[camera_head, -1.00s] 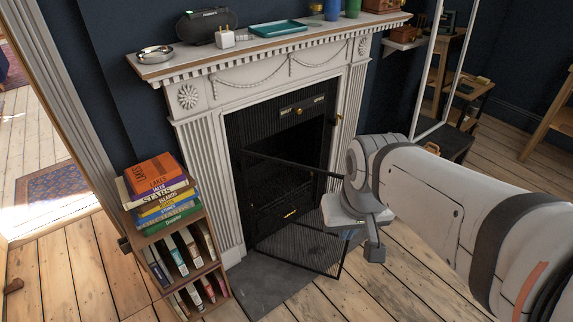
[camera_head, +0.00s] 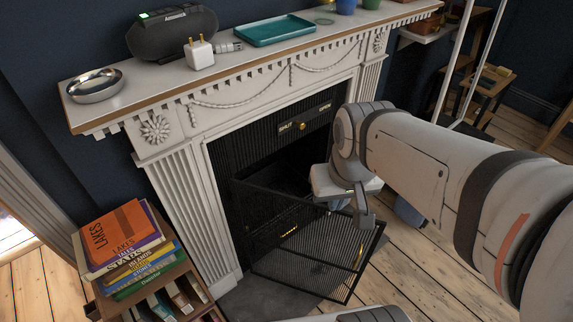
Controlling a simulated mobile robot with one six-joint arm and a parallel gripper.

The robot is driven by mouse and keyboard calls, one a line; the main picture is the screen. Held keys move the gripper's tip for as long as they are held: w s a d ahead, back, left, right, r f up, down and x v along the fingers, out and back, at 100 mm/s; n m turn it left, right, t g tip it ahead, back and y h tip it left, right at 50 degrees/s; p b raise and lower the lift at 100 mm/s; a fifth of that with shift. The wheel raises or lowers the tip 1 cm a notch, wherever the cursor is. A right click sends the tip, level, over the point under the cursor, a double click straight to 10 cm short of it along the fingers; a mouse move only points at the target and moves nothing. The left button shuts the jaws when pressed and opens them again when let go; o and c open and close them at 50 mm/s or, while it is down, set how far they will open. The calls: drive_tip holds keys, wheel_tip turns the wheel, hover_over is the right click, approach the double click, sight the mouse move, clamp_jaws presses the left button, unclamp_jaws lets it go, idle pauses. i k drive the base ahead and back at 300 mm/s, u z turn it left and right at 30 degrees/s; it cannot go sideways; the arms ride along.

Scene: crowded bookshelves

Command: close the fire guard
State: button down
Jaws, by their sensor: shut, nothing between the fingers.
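The fire guard (camera_head: 315,240) is a black mesh panel with a dark frame, in front of the fireplace opening. Its left edge is by the opening's left side. Its right side stands out over the hearth, so it is ajar. My gripper (camera_head: 363,218) is shut and empty, pointing down by the guard's upper right part. It overlaps the guard's top bar in the picture; I cannot tell whether they touch. My arm hides the right side of the fireplace opening. A plate above the opening carries the words SHUT (camera_head: 292,128) and OPEN (camera_head: 325,108) with a brass knob between them.
The white mantelpiece (camera_head: 240,85) holds a metal bowl (camera_head: 95,85), black speaker (camera_head: 172,30), white plug (camera_head: 199,53) and teal tray (camera_head: 275,30). A bookcase with stacked books (camera_head: 130,248) stands at the lower left.

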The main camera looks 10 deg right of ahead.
sight(382, 224)
drive_tip(key=z, duration=0.6)
drive_tip(key=k, duration=0.35)
drive_tip(key=z, duration=0.15)
